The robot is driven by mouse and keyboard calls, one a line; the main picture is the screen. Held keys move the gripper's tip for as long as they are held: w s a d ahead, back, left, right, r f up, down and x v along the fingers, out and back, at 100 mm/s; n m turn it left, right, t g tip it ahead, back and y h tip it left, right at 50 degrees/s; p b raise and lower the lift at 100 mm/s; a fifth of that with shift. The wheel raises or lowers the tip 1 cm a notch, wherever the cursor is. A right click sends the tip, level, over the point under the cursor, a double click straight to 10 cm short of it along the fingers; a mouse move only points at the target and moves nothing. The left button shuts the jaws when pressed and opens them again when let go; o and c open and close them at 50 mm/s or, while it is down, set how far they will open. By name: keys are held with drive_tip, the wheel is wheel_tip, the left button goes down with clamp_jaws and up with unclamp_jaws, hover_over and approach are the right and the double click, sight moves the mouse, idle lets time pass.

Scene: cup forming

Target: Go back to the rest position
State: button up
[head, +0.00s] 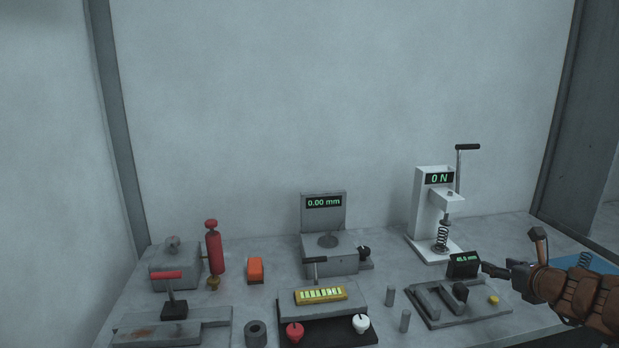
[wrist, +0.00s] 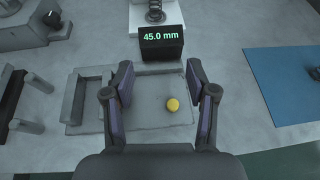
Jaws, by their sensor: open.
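My gripper (head: 513,263) is at the right of the head view, above the right end of the workbench. In the wrist view my gripper (wrist: 166,85) is open, its two fingers spread apart with nothing between the tips. Below it lies a grey measuring fixture (wrist: 85,88) with a small yellow button (wrist: 172,104). The fixture (head: 428,309) also shows in the head view. Its small black display (wrist: 161,43) reads 45.0 mm. The gripper appears above the fixture, not holding anything.
A white spring tester (head: 425,205) reading 0 N stands behind the fixture. A blue mat (wrist: 285,82) lies to the right. A grey gauge (head: 323,225) reading 0.00 mm, a red-handled tool (head: 214,250) and an orange block (head: 255,270) stand further left.

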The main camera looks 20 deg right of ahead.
drive_tip(key=w+a+r+n+g+y, duration=0.1)
drive_tip(key=w+a+n+y, duration=0.3)
drive_tip(key=a, duration=0.6)
drive_tip(key=w+a+n+y, duration=0.2)
drive_tip(key=a+n, duration=0.5)
drive_tip(key=a, duration=0.3)
drive_tip(key=s+a+f+n+g+y, duration=0.25)
drive_tip(key=a+n, duration=0.25)
drive_tip(key=a, duration=0.5)
drive_tip(key=s+a+f+n+g+y, duration=0.1)
drive_tip(key=s+a+n+g, duration=0.25)
drive_tip(key=a+n, duration=0.4)
drive_tip(key=s+a+f+n+g+h, duration=0.1)
drive_tip(key=s+a+f+n+g, duration=0.2)
drive_tip(key=s, duration=0.4)
drive_tip(key=s+a+f+n+g+h, duration=0.1)
drive_tip(key=s+a+n+g, duration=0.2)
drive_tip(key=s+a+n, duration=0.25)
drive_tip(key=s+d+f+n+g+h, duration=0.1)
drive_tip(key=s+d+n+g+h, duration=0.15)
drive_tip(key=s, duration=0.35)
drive_tip(key=s+d+f+n+g+h, duration=0.1)
drive_tip(key=s+n+h, duration=0.15)
drive_tip(key=s, duration=0.45)
wheel_tip(320, 180, up, 14)
drive_tip(key=n+t+p, duration=0.1)
drive_tip(key=p, duration=1.2)
drive_tip(key=shift+w+d+r, duration=0.25)
drive_tip(key=shift+d, duration=0.1)
